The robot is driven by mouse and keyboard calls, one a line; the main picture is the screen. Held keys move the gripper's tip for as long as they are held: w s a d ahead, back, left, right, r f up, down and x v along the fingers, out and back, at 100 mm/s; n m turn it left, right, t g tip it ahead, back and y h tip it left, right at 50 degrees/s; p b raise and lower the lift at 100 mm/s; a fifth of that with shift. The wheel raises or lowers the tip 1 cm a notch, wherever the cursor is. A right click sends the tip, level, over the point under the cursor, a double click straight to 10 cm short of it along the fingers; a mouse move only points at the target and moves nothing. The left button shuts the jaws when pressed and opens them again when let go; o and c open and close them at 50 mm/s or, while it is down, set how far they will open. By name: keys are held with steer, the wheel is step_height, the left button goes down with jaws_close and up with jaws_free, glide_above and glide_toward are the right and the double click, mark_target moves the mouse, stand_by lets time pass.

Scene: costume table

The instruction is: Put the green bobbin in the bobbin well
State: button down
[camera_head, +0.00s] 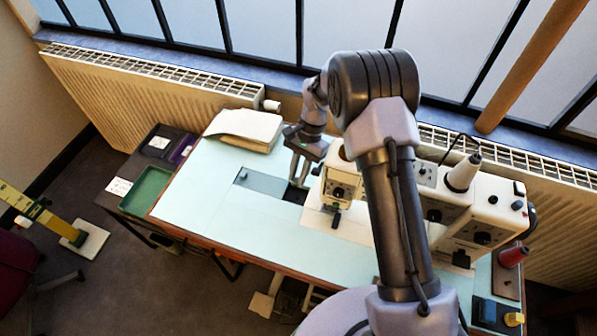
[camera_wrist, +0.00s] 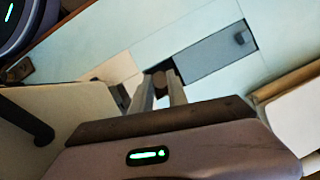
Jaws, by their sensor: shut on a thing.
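The bobbin well (camera_head: 295,196) is a dark opening in the pale blue tabletop, left of the sewing machine's needle end. Its grey slide plate (camera_head: 262,183) lies just left of it. My gripper (camera_head: 298,181) points down right over the opening, its fingertips close to the well. In the wrist view the fingertips (camera_wrist: 161,77) are closed on a small dull brownish round thing (camera_wrist: 159,79), in front of the dark opening. No green shows on it, and the fingers hide much of it. The grey plate also shows in the wrist view (camera_wrist: 210,58).
The white sewing machine (camera_head: 468,208) stands close right of my gripper, partly hidden by my arm. A paper stack (camera_head: 246,127) lies at the back left. A green tray (camera_head: 146,191) sits beyond the table's left edge. The table's left half (camera_head: 200,200) is clear.

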mark_target(296, 198)
steer(key=shift+f+b, duration=2.5)
steer(key=shift+f, duration=1.55)
steer(key=shift+f, duration=0.1)
steer(key=c, duration=1.2)
jaws_free()
steer(key=p+v, duration=0.6)
steer(key=v, duration=1.1)
steer(key=shift+r, duration=0.25)
steer(key=shift+w, duration=0.1)
